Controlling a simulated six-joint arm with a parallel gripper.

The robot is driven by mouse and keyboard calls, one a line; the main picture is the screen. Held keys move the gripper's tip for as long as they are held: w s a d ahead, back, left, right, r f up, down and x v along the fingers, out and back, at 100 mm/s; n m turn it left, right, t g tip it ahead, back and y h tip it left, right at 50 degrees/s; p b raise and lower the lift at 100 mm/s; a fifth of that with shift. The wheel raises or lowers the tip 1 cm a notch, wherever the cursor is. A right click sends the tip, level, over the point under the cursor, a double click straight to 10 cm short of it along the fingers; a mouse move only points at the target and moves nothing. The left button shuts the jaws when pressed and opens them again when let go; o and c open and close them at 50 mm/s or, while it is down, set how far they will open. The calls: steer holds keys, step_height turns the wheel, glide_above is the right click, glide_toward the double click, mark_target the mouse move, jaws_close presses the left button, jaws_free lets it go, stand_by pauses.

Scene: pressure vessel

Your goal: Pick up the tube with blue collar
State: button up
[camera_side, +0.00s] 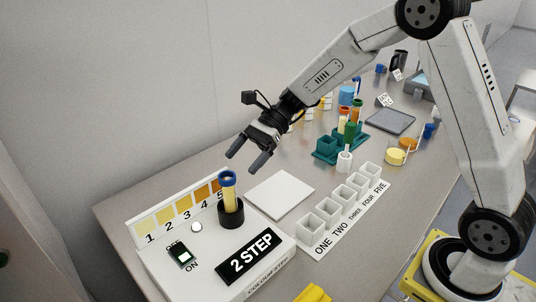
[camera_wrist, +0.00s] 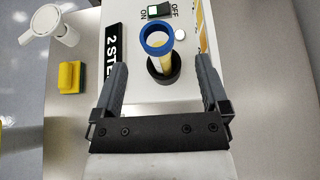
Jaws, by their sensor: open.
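The tube with the blue collar (camera_side: 229,190) stands upright in a black round holder (camera_side: 231,215) on the white 2 STEP box (camera_side: 190,256). Its body looks yellow. In the wrist view the blue collar (camera_wrist: 156,36) is a ring seen from above at an angle, just beyond the fingertips and between their lines. My gripper (camera_side: 249,154) is open and empty, above and slightly to the right of the tube in the side view. The wrist view shows both fingers of my gripper (camera_wrist: 162,73) spread apart, with a gap to the tube.
A row of white cups (camera_side: 342,198), a white square plate (camera_side: 280,194) and a teal rack with tubes (camera_side: 326,150) stand to the right. A colour chart (camera_side: 178,211) rises behind the holder. A yellow block (camera_wrist: 70,77) lies beside the box.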

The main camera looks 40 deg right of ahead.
mark_target(230, 174)
steer(key=shift+x, duration=1.3)
steer(key=shift+a, duration=0.1)
steer(key=shift+x, duration=2.55)
steer(key=shift+s+a+r, duration=0.1)
steer(key=shift+s+r, duration=0.05)
jaws_close()
steer(key=shift+r, duration=5.05)
